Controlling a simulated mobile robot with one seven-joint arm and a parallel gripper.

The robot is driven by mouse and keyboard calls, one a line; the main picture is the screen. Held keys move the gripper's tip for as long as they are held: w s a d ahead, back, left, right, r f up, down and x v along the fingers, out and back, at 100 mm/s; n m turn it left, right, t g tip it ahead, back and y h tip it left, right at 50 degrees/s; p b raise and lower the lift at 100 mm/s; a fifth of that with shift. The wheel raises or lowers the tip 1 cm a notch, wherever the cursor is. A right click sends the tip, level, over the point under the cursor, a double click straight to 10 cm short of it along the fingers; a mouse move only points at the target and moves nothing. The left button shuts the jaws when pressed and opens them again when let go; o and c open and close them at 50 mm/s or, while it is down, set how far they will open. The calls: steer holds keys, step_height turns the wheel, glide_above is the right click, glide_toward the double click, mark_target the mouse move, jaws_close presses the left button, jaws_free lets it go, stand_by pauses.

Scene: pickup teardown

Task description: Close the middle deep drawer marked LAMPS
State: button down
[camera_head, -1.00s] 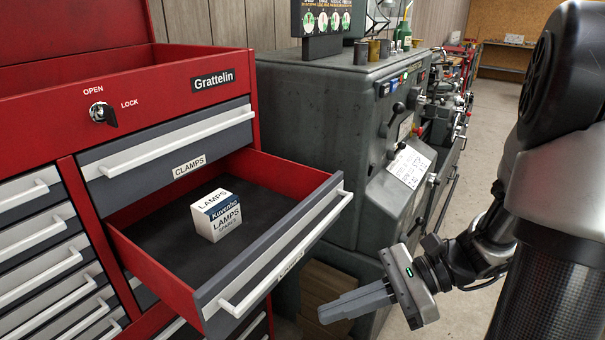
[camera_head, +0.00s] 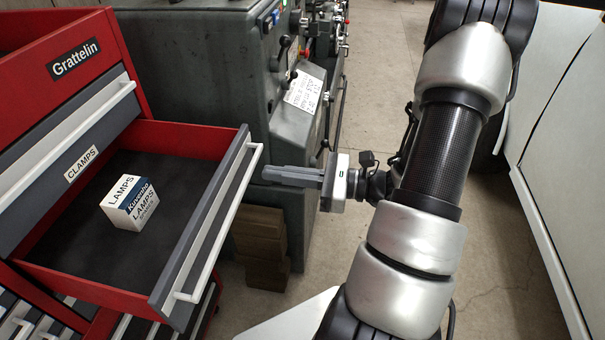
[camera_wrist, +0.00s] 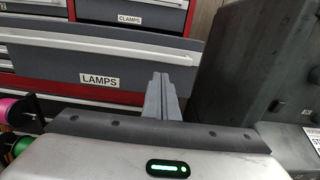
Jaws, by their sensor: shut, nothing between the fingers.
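The middle deep drawer (camera_head: 186,226) stands pulled out of the red cabinet, with a grey front and a long white handle. Its LAMPS label shows on the drawer front in the wrist view (camera_wrist: 100,80). A white and blue LAMPS box (camera_head: 130,203) sits on the dark drawer floor. My gripper (camera_head: 264,174) is shut and empty, pointing left toward the far end of the drawer front, just right of the handle. In the wrist view the shut fingers (camera_wrist: 161,80) point at the right part of the drawer front; whether they touch it I cannot tell.
The shut CLAMPS drawer (camera_head: 75,150) is above the open one. A grey machine (camera_head: 190,80) stands behind. Wooden blocks (camera_head: 262,245) lie on the floor beyond the drawer. A white vehicle panel (camera_head: 560,150) is at the right. Floor between is clear.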

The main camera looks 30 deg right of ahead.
mark_target(241, 169)
steer(key=shift+x, duration=2.35)
